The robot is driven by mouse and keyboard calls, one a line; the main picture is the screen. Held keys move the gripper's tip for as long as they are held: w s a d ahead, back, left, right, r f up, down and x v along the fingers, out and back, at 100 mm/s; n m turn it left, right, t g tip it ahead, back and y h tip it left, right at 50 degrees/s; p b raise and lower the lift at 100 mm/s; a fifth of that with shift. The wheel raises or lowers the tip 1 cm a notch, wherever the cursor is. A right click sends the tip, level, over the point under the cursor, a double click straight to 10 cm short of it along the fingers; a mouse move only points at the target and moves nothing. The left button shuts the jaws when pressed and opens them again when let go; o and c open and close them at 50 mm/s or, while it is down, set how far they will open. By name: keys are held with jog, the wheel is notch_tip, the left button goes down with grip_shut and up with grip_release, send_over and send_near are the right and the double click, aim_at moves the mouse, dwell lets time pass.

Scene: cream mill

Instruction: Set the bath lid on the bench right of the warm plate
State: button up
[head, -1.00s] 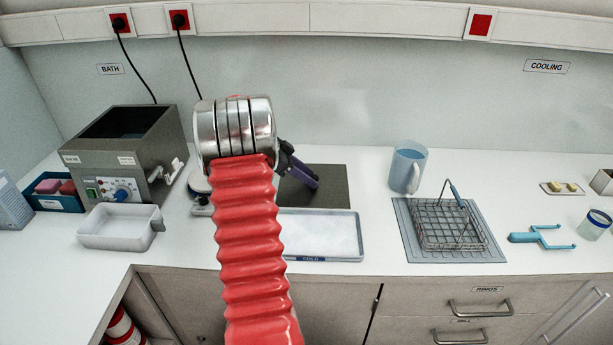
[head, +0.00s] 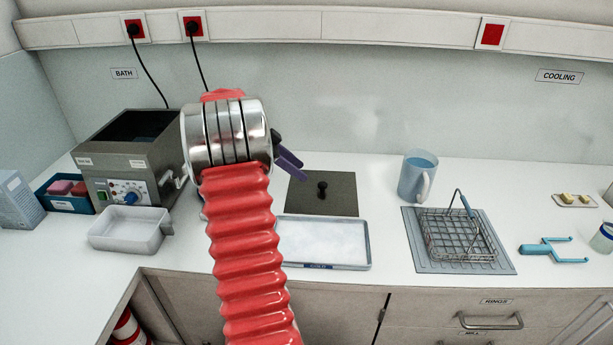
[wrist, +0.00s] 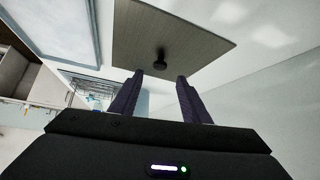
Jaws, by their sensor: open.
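The bath lid (head: 339,194), a flat dark grey plate with a black knob, lies on the bench behind the cold tray. My gripper (head: 298,161) is open and empty to the left of the knob, its purple fingers apart from it. In the wrist view the lid (wrist: 200,30) is ahead, with its knob just beyond the open fingertips (wrist: 160,76). The warm plate is almost wholly hidden behind my red arm, left of the lid. The bath (head: 150,155) is a grey box at the left with its top open.
The white cold tray (head: 325,243) lies in front of the lid. A white tub (head: 128,232) stands before the bath. A blue jug (head: 415,178) and a wire basket (head: 458,238) on a grey mat stand right of the lid. Bench between lid and jug is clear.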

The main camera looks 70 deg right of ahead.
jog(key=v, duration=0.3)
jog(key=shift+w+a+r, duration=0.1)
dwell(0.8)
jog(key=w+a+r+n+t, duration=0.25)
jog(key=w+a+n, duration=0.25)
jog(key=a, duration=0.5)
jog(key=w+a+r+n+t, duration=0.25)
jog(key=w+a+n, duration=0.2)
jog(key=a, duration=0.45)
jog(key=w+a+r+n+t, duration=0.25)
jog(key=w+a+n, duration=0.2)
jog(key=a, duration=0.55)
jog(key=s+a+f+n+t+y, duration=0.1)
jog(key=s+a+n+t+y, duration=0.1)
jog(key=a+n, duration=0.6)
jog(key=s+a+f+n+t+y, duration=0.1)
jog(key=s+a+n+t, duration=0.3)
jog(key=a, duration=1.9)
jog(key=n+y, duration=0.1)
jog(key=n, duration=0.3)
jog(key=shift+s+a, duration=0.3)
jog(key=shift+s, duration=0.05)
